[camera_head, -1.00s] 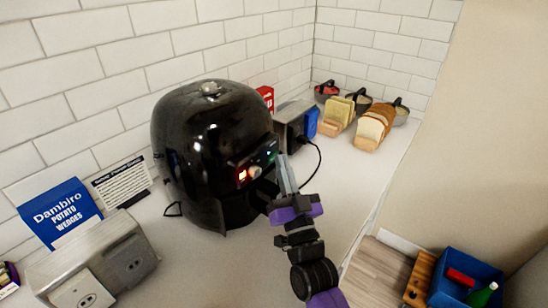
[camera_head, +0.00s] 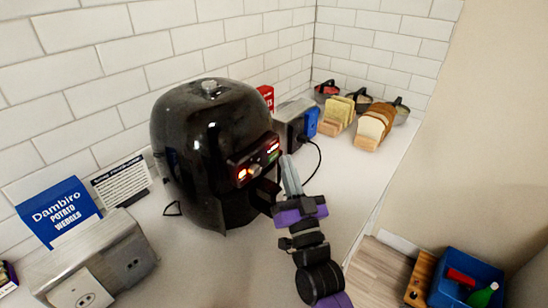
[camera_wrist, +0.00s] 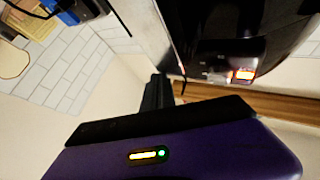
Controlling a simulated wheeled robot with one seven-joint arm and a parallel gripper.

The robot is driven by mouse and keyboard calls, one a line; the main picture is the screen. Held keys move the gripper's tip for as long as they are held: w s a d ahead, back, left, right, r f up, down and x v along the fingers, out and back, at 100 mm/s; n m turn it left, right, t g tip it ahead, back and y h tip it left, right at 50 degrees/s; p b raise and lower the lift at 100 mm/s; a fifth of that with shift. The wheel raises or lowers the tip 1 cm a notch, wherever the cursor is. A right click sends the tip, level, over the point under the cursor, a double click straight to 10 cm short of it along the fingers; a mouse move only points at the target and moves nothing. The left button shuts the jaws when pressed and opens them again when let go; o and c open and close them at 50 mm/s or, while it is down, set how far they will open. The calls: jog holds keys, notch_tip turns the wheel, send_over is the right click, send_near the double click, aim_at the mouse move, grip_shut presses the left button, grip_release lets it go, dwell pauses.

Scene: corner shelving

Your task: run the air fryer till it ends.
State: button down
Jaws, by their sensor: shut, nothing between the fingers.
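The black, dome-shaped air fryer (camera_head: 195,130) stands on the counter against the tiled wall. Its control panel (camera_head: 255,164) faces right, with an orange-red light at its left end and red and green lights toward its right end. The drawer handle (camera_head: 264,194) sticks out below the panel. My gripper (camera_head: 287,160) is shut and empty, with its fingertips just right of the panel; a small gap seems to show. In the wrist view the shut fingers (camera_wrist: 160,90) point toward the dark fryer body (camera_wrist: 225,25), and a lit orange spot (camera_wrist: 243,74) shows on it.
A blue potato wedges box (camera_head: 60,212) and a metal outlet box (camera_head: 125,260) stand at the left. Behind the fryer are another outlet box (camera_head: 294,114), bread loaves (camera_head: 372,128) and bowls (camera_head: 327,91). A blue crate (camera_head: 460,268) is at the lower right, below the counter.

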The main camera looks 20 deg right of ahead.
jog(key=shift+d, duration=0.1)
jog(key=s+d+b, duration=0.1)
jog(key=s, duration=0.1)
jog(key=s+d+b, duration=0.2)
dwell(0.5)
dwell(0.4)
